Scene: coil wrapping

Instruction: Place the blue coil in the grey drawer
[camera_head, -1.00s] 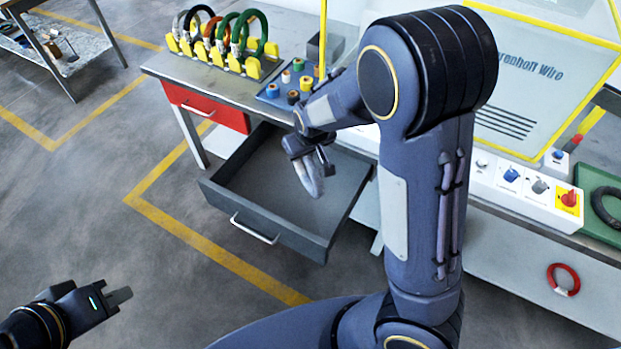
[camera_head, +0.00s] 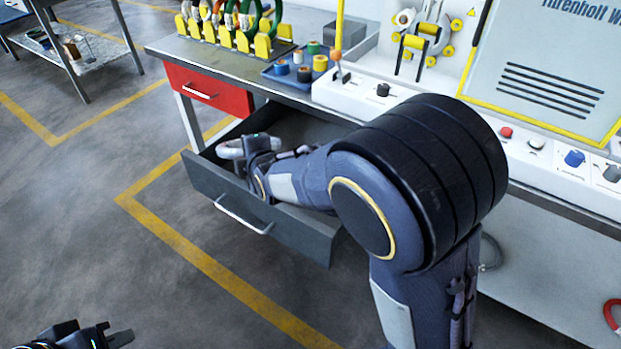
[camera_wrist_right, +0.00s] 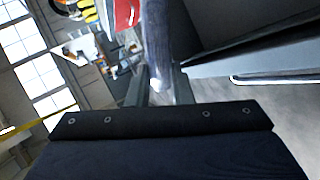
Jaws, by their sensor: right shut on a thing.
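The coil (camera_head: 234,149) looks pale grey in the head view and blue-grey in the right wrist view (camera_wrist_right: 158,45). My right gripper (camera_head: 256,147) is shut on it, near the left end of the grey drawer (camera_head: 290,232). The drawer is pulled out under the workbench, and the coil shows within its outline. I cannot tell whether the coil touches the drawer floor. My right forearm hides part of the drawer. My left gripper (camera_head: 118,338) is at the bottom left, far from the drawer; its finger gap is unclear.
A red drawer (camera_head: 208,90) is shut beside the grey one. The workbench (camera_head: 185,48) carries a rack of coils (camera_head: 232,35), a blue tray of spools (camera_head: 300,70) and a white control panel (camera_head: 350,97). The floor in front is clear.

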